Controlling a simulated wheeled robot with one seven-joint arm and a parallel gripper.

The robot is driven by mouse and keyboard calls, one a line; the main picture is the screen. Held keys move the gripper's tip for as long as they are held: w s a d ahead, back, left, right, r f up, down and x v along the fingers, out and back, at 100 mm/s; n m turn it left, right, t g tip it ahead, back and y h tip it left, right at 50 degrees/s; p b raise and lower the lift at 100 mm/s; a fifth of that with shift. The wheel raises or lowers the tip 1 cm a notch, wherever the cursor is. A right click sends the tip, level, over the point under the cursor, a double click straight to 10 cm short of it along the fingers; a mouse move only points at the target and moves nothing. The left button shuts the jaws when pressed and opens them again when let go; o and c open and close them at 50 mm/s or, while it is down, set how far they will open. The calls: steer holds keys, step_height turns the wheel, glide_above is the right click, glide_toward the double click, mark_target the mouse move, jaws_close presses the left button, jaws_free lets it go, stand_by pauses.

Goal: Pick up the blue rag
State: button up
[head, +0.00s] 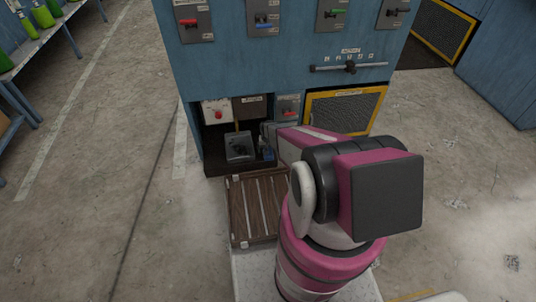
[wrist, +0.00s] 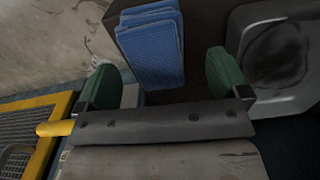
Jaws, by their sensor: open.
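The blue rag (wrist: 152,48) shows in the wrist view as a folded, ribbed stack on a dark brown surface (wrist: 200,25). My gripper (wrist: 160,82) is open, with one green finger to the left of the rag and one to the right. The rag lies between and beyond the fingers, and the jaws hold nothing. I cannot tell the height gap between them. In the head view, my arm reaches to the low open bay of the blue cabinet and hides most of the gripper.
A grey, dark-stained piece (wrist: 278,52) stands close right of the right finger. A yellow-framed grille (wrist: 25,135) is at lower left. In the head view, the blue cabinet (head: 235,75) rises above the bay, and a brown slatted case (head: 240,205) lies before it. Floor at left is open.

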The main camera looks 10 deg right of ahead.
steer(key=f, duration=0.4)
steer(key=shift+w+d, duration=0.1)
steer(key=shift+d, duration=0.1)
steer(key=c, duration=1)
steer(key=shift+r, duration=0.1)
steer(key=shift+r, duration=0.4)
step_height(320, 180, up, 4)
steer(key=shift+f, duration=0.25)
steer(key=s+a+r, duration=0.6)
steer(key=s+a, duration=0.1)
steer(key=a, duration=0.2)
steer(key=shift+a+r, duration=0.2)
steer(key=shift+r, duration=0.1)
